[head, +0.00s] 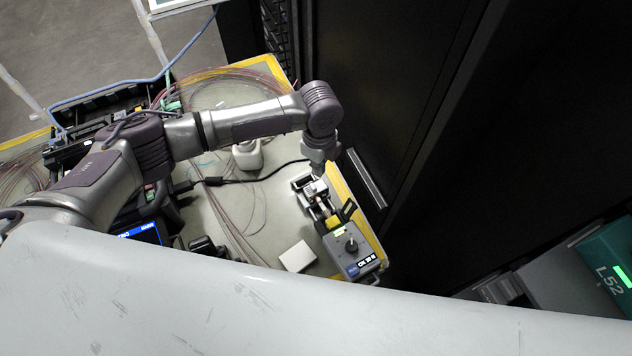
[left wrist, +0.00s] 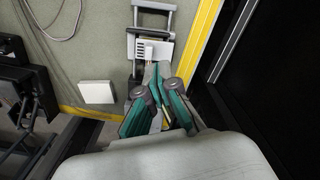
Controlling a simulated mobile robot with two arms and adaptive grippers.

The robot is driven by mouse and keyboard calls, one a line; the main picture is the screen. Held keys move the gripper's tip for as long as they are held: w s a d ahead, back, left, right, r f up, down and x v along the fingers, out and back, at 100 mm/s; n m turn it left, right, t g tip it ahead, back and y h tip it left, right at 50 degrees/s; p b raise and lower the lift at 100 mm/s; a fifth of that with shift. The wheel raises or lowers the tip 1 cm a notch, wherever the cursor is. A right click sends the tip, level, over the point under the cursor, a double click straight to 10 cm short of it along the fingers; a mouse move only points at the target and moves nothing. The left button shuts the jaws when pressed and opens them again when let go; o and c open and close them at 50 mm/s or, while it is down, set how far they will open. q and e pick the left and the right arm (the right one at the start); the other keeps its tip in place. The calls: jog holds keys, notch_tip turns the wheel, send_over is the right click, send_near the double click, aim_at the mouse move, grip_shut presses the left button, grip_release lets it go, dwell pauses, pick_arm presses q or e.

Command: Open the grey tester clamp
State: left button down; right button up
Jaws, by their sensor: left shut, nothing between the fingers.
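The grey tester (head: 352,246) stands at the table's right side, with a dark knob and a small lit display. Its grey metal clamp (head: 311,190) is just beyond the body. In the left wrist view the clamp (left wrist: 150,48) shows as a pale block on a metal frame with two dark rods. My left gripper (left wrist: 161,68) is shut and empty, its fingertips close to the near edge of the block. I cannot tell whether they touch. The gripper hides most of the tester body there. In the head view its fingers are hard to make out. My right gripper is not in view.
A white square block (head: 297,256) lies left of the tester. A black cable (head: 250,178) and thin fibres cross the table. Dark equipment with a blue screen (head: 142,234) stands at left. Yellow tape marks the table edge, with black cabinets beyond.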

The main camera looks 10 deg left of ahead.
pick_arm(q)
jog(key=r+p, duration=0.1)
jog(key=d+r+p, duration=0.1)
jog(key=r, duration=0.1)
jog(key=w+r+p, duration=0.1)
jog(key=shift+d+r, duration=0.15)
jog(key=shift+r, duration=0.05)
dwell(1.0)
